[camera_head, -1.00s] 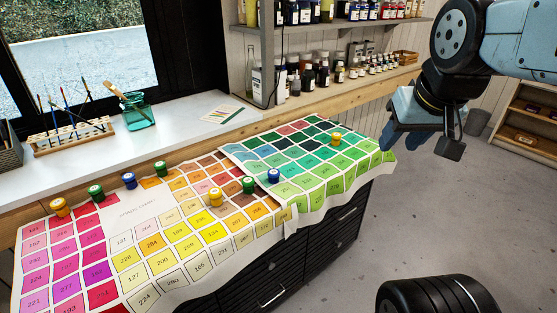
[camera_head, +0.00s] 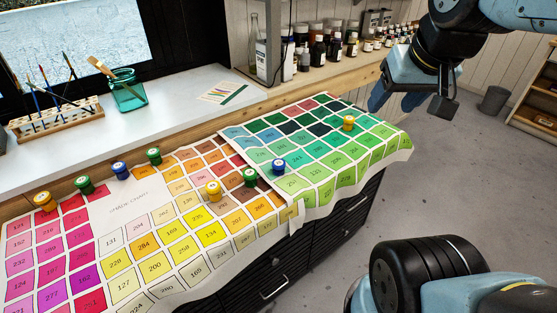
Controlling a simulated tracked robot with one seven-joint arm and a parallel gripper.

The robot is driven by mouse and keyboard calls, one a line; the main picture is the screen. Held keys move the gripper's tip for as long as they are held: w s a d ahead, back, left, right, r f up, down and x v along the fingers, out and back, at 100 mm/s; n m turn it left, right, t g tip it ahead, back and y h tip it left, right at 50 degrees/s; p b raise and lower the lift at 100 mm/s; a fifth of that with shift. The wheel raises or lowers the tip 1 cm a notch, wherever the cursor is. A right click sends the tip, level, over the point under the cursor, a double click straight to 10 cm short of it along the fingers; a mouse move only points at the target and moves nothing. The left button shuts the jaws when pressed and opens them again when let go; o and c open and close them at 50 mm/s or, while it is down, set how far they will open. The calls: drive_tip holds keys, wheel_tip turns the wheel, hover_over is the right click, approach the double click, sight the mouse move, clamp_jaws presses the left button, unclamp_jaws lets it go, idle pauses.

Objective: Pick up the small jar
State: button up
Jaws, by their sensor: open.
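My gripper (camera_head: 408,103) is open and empty, at the upper right, above and apart from the jars.
The green chart (camera_head: 345,185) lies over a black drawer cabinet (camera_head: 325,232). Behind are a brush rack (camera_head: 57,124), a teal glass jar (camera_head: 126,97) and a shelf of bottles. Open floor (camera_head: 450,180) lies to the right.

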drive_tip(key=o, duration=0.3)
drive_tip(key=w+a+y, duration=0.1)
drive_tip(key=w+a, duration=0.2)
drive_tip(key=a, duration=0.1)
drive_tip(key=w+a+n+y, duration=0.1)
drive_tip(key=w+a, duration=0.3)
drive_tip(key=w+a+f+t+y, duration=0.1)
drive_tip(key=w+a+y, duration=0.1)
drive_tip(key=w+a, duration=0.1)
drive_tip(key=shift+w+a+f+n, duration=0.1)
drive_tip(key=shift+w+a+n, duration=0.3)
drive_tip(key=shift+w, duration=0.1)
drive_tip(key=shift+o, duration=0.2)
drive_tip(key=m+h, duration=0.2)
drive_tip(key=m, duration=0.1)
hover_over(277, 163)
drive_tip(key=s, duration=0.2)
wheel_tip(277, 163, down, 15)
drive_tip(key=shift+w+a+f+g+h, duration=0.1)
drive_tip(key=shift+f+g+h, duration=0.35)
drive_tip(key=shift+f, duration=2.3)
drive_tip(key=shift+w+d+f+g+h, duration=0.1)
drive_tip(key=shift+f+g+h, duration=0.35)
drive_tip(key=shift+f, duration=2.3)
drive_tip(key=shift+w+a+f+g+h, duration=0.1)
drive_tip(key=shift+f+g+h, duration=0.35)
drive_tip(key=shift+f, duration=2.3)
drive_tip(key=shift+w+f+t, duration=0.1)
drive_tip(key=shift+f+t, duration=0.15)
drive_tip(key=shift+f, duration=0.05)
